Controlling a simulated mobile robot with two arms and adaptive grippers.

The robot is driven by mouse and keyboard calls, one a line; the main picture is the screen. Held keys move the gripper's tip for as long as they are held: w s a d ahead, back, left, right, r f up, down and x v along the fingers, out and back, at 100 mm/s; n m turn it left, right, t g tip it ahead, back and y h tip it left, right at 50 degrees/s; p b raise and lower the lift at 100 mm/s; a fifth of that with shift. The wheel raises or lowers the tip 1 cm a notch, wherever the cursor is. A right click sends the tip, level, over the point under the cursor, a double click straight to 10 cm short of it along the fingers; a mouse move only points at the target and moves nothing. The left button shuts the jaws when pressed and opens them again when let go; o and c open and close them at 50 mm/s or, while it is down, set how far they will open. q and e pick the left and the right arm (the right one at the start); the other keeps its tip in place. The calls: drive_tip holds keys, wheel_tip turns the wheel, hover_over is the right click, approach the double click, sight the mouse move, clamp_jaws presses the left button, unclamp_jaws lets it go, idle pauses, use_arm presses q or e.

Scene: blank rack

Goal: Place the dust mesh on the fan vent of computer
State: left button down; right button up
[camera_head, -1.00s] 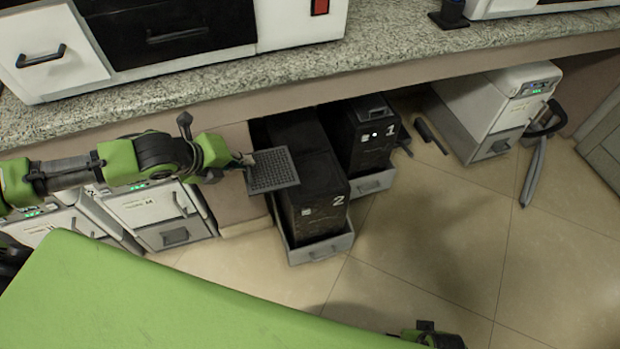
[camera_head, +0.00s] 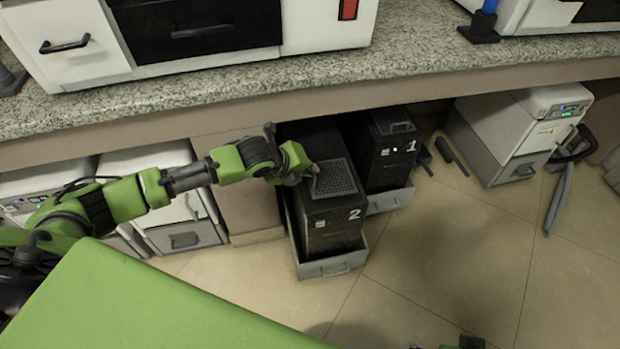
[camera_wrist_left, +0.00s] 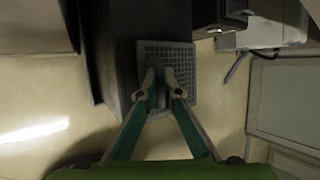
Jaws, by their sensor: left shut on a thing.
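The dust mesh (camera_head: 335,178) is a flat grey square with a fine grid. My left gripper (camera_head: 313,171) is shut on its left edge. In the head view the mesh overlaps the top of the black computer marked 2 (camera_head: 318,232); I cannot tell whether it touches. In the left wrist view the gripper fingers (camera_wrist_left: 161,88) pinch the near part of the mesh (camera_wrist_left: 180,62), which overlaps the dark computer case (camera_wrist_left: 115,50). No fan vent can be made out. A second black computer marked 1 (camera_head: 388,165) stands behind to the right.
Both computers stand in grey trays (camera_head: 335,266) under a granite counter (camera_head: 250,80), whose edge overhangs close behind. White cabinet units (camera_head: 170,215) stand at the left, a white unit (camera_head: 500,130) at the right.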

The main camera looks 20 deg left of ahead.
sight(310, 180)
use_arm(q)
drive_tip(key=shift+f+b, duration=0.55)
drive_tip(key=shift+f, duration=1.05)
use_arm(e)
drive_tip(key=shift+v, duration=1.15)
drive_tip(key=shift+s, duration=0.1)
use_arm(q)
drive_tip(key=c, duration=2.2)
unclamp_jaws()
